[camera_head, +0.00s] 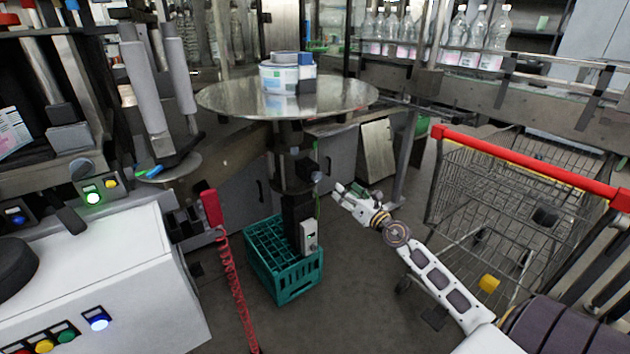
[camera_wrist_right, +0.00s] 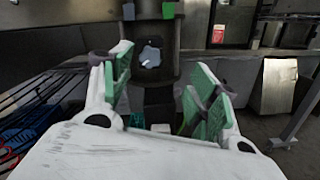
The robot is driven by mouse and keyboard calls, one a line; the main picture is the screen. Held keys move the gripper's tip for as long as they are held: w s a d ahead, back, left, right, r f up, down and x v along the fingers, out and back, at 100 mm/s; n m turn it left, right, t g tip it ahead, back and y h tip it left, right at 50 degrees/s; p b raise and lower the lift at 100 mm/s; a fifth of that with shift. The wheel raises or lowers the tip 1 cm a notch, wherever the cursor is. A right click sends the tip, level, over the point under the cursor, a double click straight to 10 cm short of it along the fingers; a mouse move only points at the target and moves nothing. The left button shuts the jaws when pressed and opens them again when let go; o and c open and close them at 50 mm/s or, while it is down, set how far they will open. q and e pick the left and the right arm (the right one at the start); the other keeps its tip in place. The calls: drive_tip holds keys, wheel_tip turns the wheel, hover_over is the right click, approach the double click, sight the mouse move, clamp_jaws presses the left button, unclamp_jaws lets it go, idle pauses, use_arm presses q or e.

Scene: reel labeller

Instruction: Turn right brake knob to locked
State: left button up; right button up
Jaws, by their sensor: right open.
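The brake knob, a small blue-grey knob (camera_head: 317,176), sits on the dark column (camera_head: 291,165) under the round metal table. In the right wrist view the knob (camera_wrist_right: 150,56) shows face-on against the dark column, ahead of the fingers and a little left of the middle. My right gripper (camera_head: 347,190) is open and empty, to the right of the knob and apart from it. In the right wrist view its green-padded fingers (camera_wrist_right: 160,78) are spread, with the knob beyond the gap between them. I cannot read any lock marking. My left gripper is not in view.
The round table (camera_head: 225,98) above the column carries a labelled reel (camera_head: 285,77). A teal crate (camera_head: 290,283) stands at the column's foot. A red coiled cable (camera_head: 232,285) hangs left. A wire cart with a red handle (camera_head: 530,165) stands right of my arm.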

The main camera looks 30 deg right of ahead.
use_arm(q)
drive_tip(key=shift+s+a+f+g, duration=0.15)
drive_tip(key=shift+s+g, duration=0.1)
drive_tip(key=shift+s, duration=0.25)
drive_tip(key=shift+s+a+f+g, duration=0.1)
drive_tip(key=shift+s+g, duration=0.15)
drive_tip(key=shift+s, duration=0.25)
use_arm(e)
drive_tip(key=n, duration=0.1)
drive_tip(key=a+f+n, duration=0.1)
drive_tip(key=n, duration=0.2)
drive_tip(key=shift+a+f+g+y, duration=0.15)
drive_tip(key=shift+f+g+y, duration=0.15)
drive_tip(key=shift+g+y, duration=0.1)
drive_tip(key=shift+w, duration=0.15)
